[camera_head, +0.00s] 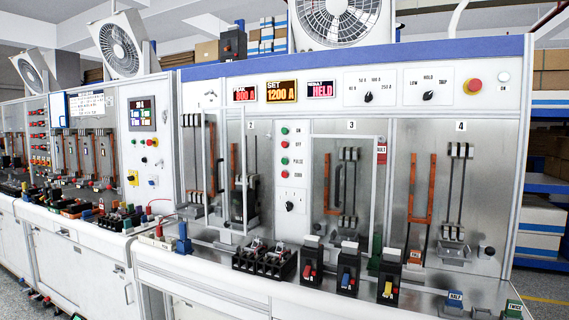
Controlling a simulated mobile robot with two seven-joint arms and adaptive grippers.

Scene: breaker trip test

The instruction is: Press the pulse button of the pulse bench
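The pulse bench (400,46) fills the middle and right of the head view, with a blue top edge and grey test bays. A narrow white button panel (291,190) stands between bays 2 and 3. On it, the pulse button (285,161) is a small green button beside the label PULSE, third from the top. Above it are a green ON button (285,130) and a red OFF button (285,145). A red button (285,174) is just below it. Neither of my grippers shows.
Black breakers with red, blue and yellow levers (348,270) stand along the front ledge. A white-framed door (375,185) encloses bay 3, right of the buttons. A red emergency stop (473,87) is at upper right. The space before the button panel looks clear.

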